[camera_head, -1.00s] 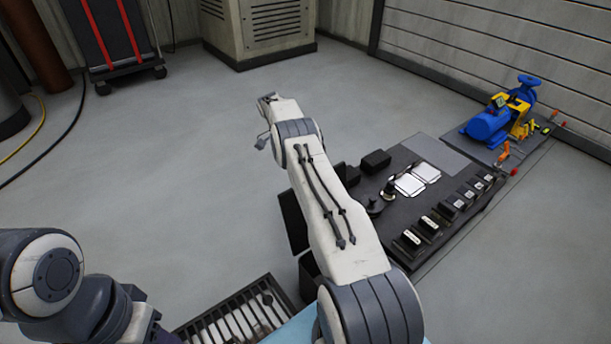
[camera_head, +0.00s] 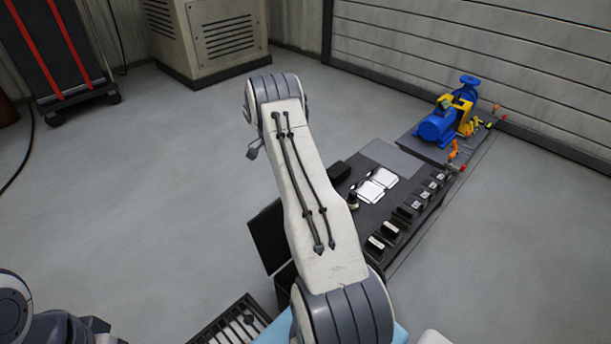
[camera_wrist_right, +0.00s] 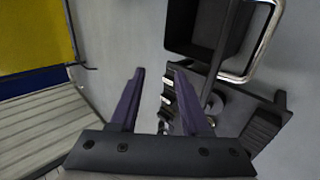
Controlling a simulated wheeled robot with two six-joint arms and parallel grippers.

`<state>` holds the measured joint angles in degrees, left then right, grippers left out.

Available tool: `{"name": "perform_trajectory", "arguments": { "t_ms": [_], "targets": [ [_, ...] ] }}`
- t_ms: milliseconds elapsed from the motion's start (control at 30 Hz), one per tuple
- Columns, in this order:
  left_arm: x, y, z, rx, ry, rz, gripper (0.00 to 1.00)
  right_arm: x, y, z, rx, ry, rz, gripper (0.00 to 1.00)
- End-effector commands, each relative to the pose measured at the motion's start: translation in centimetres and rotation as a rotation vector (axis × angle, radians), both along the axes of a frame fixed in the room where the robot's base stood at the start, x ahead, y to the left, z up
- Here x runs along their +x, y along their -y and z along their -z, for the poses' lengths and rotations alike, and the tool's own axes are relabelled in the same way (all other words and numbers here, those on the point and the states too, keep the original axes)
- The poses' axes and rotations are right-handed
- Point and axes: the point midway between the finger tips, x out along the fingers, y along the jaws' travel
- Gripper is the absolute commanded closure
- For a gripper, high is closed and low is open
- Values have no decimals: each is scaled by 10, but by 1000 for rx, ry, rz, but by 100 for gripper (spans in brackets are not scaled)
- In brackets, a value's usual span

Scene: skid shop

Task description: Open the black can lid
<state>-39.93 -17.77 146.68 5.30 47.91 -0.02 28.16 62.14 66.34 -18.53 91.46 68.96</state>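A black upright panel (camera_head: 268,238), which may be the black can lid, shows left of my right arm in the head view. A dark box-like body (camera_head: 287,278) sits just below it, and my arm covers much of both. In the right wrist view, a black hollow box shape (camera_wrist_right: 205,28) with a bright metal bar (camera_wrist_right: 262,45) is at the top; I cannot tell if it is the same can. My right gripper (camera_wrist_right: 156,70) has its two purple fingers apart with nothing between them. It is hidden in the head view. My left gripper is out of view.
A dark skid board with white cards (camera_head: 377,186) and several black blocks (camera_head: 390,229) lies to the right. A blue pump (camera_head: 437,122) stands beyond it. A slatted grate (camera_head: 222,328) is at the bottom.

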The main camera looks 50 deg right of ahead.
Motion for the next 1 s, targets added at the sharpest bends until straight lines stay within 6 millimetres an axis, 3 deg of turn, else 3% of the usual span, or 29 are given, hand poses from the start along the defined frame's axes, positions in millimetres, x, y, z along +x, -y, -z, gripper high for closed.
{"name": "perform_trajectory", "arguments": {
  "t_ms": [233, 1000],
  "targets": [
    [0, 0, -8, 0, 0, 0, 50, -16, 9, -12, 0, 0, -1, 53],
    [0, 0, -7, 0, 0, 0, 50, -15, 7, -11, 0, 0, -4, 53]
  ]
}}
